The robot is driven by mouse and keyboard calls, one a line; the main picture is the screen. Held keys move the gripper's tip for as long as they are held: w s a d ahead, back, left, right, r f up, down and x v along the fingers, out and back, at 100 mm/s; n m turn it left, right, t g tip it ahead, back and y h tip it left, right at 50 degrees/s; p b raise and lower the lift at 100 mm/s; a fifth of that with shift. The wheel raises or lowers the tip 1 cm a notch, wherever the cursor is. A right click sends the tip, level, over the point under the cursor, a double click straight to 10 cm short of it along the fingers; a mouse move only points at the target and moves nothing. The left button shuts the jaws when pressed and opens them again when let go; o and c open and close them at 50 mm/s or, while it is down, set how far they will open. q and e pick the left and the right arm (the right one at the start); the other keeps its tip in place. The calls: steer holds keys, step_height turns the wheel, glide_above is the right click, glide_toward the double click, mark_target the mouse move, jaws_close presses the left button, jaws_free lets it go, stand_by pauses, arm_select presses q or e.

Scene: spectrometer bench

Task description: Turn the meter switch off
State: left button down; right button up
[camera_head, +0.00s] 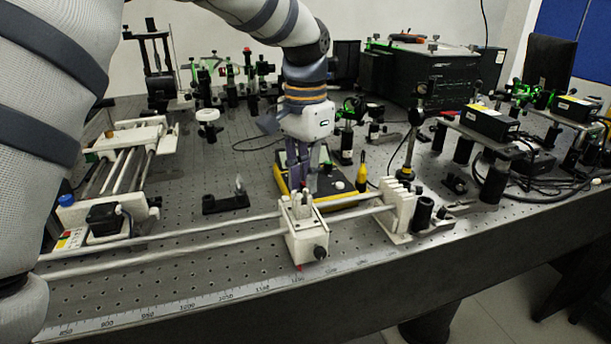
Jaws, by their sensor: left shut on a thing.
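The meter (345,202) is a yellow-edged box with a dark face, lying on the bench behind the white rail carriage. My left gripper (311,182) comes down from above, with its fingers pointing down at the meter's face. The fingers are closed together at the meter switch, which they hide, so its position cannot be read. My right gripper is not in view.
A white carriage (305,240) on two metal rails stands just in front of the meter. A white end block (397,208) and a yellow-black plug (362,172) are to its right. Optics crowd the back; perforated bench (200,275) is bare in front.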

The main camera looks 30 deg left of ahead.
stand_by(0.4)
arm_select(q)
steer(key=c, duration=1.5)
jaws_free()
steer(key=shift+c, duration=0.2)
step_height(320, 180, up, 12)
